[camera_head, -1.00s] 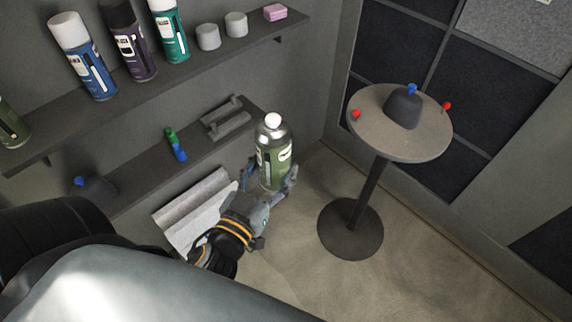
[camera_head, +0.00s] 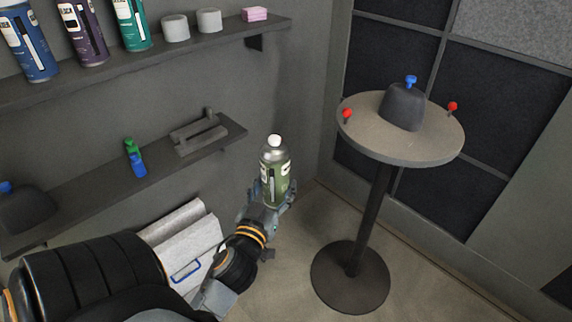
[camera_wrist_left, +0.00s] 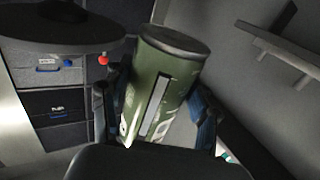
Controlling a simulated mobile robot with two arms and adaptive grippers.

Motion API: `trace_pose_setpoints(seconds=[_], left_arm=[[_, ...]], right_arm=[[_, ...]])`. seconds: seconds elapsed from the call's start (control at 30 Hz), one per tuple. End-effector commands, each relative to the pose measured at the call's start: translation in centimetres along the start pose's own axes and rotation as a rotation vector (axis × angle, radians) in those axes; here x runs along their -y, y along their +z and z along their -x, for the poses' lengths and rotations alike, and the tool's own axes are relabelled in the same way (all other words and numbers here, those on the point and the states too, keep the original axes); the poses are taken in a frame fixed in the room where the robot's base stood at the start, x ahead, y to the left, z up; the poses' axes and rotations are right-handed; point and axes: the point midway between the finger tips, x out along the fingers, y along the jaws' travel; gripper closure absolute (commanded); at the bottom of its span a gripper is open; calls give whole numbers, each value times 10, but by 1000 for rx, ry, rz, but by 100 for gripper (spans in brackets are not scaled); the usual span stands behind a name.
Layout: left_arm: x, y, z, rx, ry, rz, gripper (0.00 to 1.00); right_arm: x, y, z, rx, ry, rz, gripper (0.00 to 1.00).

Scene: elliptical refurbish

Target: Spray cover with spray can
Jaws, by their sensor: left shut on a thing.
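A green spray can (camera_head: 274,172) with a silver top and a white cap stands nearly upright in my left gripper (camera_head: 268,203), which is shut on it. In the left wrist view the can (camera_wrist_left: 160,88) sits between the two fingers (camera_wrist_left: 152,118), its dark base facing the top of the picture. The dark grey cover (camera_head: 403,108), a rounded cone with a blue knob (camera_head: 411,81) on top, stands on a round table (camera_head: 372,140) to the right of the can. The can is apart from the table. My right gripper is not in view.
Two red-headed pegs (camera_head: 346,114) (camera_head: 452,107) stand at the table's edge. The upper shelf (camera_head: 150,62) holds blue, purple and teal cans. The lower shelf (camera_head: 95,190) holds small items and another dark cover (camera_head: 25,208). Floor between shelf and table is clear.

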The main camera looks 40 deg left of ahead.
Motion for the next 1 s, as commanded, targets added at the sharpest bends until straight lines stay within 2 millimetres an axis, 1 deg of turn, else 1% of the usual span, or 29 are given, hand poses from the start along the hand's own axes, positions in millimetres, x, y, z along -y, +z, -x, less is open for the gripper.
trace_pose_setpoints(seconds=[0.03, 0.17, 0.4, 0.6, 0.73, 0.97, 1.0], left_arm=[[2, 4, -2, -4, -6, 1, 96], [1, 5, -7, -4, -12, 4, 96], [-20, 3, -27, -6, -11, 4, 96], [-34, 4, -41, -4, -11, 3, 96], [-38, 4, -44, -3, -11, 2, 96], [-38, 4, -44, -3, -12, 2, 96], [-38, 4, -44, -3, -12, 2, 96]], right_arm=[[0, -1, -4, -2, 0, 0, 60], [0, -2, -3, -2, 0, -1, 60], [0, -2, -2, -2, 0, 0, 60], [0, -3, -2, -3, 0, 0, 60], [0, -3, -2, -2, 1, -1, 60], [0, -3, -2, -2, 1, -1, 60], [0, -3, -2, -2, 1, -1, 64]])
